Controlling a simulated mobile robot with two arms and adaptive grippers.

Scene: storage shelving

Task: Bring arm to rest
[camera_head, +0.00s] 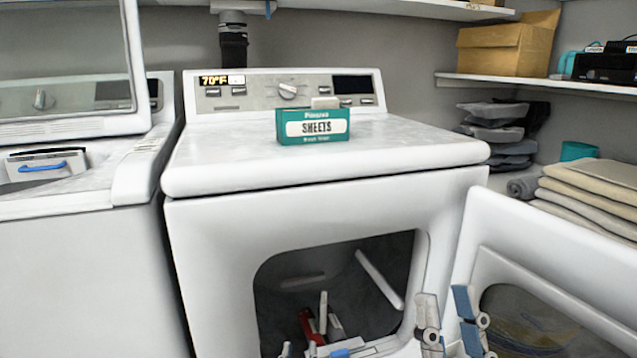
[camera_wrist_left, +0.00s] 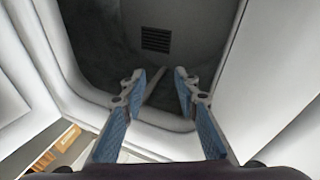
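My left gripper (camera_head: 300,350) shows only by its fingertips at the bottom edge of the head view, in front of the dryer (camera_head: 205,230) opening. In the left wrist view my left gripper (camera_wrist_left: 158,78) has its blue-padded fingers spread apart with nothing between them. It points toward the dark drum (camera_wrist_left: 105,40). My right gripper (camera_head: 446,302) is at the lower right of the opening, beside the open dryer door (camera_head: 490,235). Its fingers are apart and nothing shows between them. Most of both arms is out of the picture.
A green sheets box (camera_head: 313,127) stands on the dryer top. A red item (camera_head: 307,325) and some pale items lie low inside the drum. A washer (camera_head: 80,260) with raised lid stands left. Folded towels (camera_head: 590,190) are at the right, below a shelf holding a cardboard box (camera_head: 505,50).

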